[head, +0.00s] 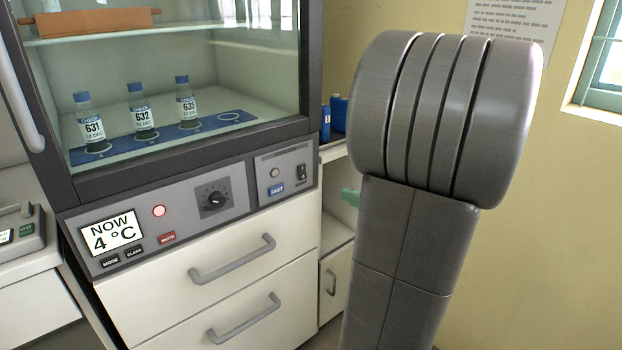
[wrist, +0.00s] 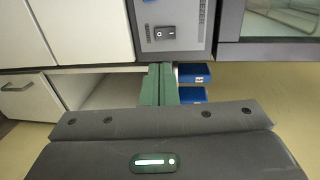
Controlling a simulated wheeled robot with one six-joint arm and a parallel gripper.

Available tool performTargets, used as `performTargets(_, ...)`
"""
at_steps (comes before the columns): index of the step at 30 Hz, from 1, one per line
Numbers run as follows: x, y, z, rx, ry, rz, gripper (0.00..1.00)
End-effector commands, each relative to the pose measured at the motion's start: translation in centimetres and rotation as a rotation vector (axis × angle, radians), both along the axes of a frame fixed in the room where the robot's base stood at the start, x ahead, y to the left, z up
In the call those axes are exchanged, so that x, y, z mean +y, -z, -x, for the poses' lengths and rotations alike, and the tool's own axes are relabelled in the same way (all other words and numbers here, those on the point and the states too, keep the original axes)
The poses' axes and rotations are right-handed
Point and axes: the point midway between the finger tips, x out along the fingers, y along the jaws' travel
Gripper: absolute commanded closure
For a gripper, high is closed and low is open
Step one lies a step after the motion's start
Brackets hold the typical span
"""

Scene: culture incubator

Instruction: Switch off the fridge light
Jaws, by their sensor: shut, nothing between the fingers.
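The fridge (head: 180,189) has a glass front with a grey control panel below it. The same switch shows in the wrist view (wrist: 165,32), ahead of my fingertips. My gripper (wrist: 158,67) has green fingers, shut and empty, pointing toward the panel's side and apart from the switch. In the head view a green fingertip (head: 350,197) shows right of the fridge; my arm hides the rest. The fridge interior looks bright.
The panel also holds a 4 °C display (head: 111,231), a lit red lamp (head: 159,211), a dial (head: 215,198) and a blue FAST button (head: 275,189). Drawers (head: 240,285) lie below. Bottles (head: 140,113) stand inside. Blue containers (head: 338,112) stand right of the fridge.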

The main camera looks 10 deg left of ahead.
Motion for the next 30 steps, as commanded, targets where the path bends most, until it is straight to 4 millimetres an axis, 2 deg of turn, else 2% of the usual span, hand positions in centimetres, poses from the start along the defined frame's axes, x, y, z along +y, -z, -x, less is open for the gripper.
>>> performTargets(8,0.9,0.2,-0.7,0.001,-0.003,0.001,1.00)
performTargets(24,8.4,1.4,-6.4,0.000,-0.004,0.000,1.00)
performTargets(30,10.3,1.7,-8.0,0.000,-0.002,0.000,1.00)
